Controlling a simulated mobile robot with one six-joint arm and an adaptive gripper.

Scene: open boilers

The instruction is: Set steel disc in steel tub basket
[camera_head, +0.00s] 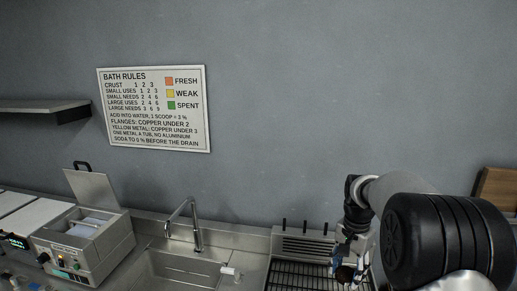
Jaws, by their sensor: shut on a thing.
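My gripper (346,272) is at the lower right, above the drainboard beside the sink. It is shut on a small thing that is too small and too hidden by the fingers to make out. No steel disc can be told apart in this view. An open steel tub (96,262) stands on the counter at the left, with its lid (92,191) raised against the wall side. A pale inside shows in its opening, and I cannot make out the basket clearly. My gripper is far to the right of this tub, with the sink between them.
A sink (185,268) with a tall tap (194,226) lies in the middle. A ribbed drainboard (295,276) is right of it. Another unit with a pale closed top (30,220) stands far left. A rules sign (154,108) and a shelf (40,107) are on the wall.

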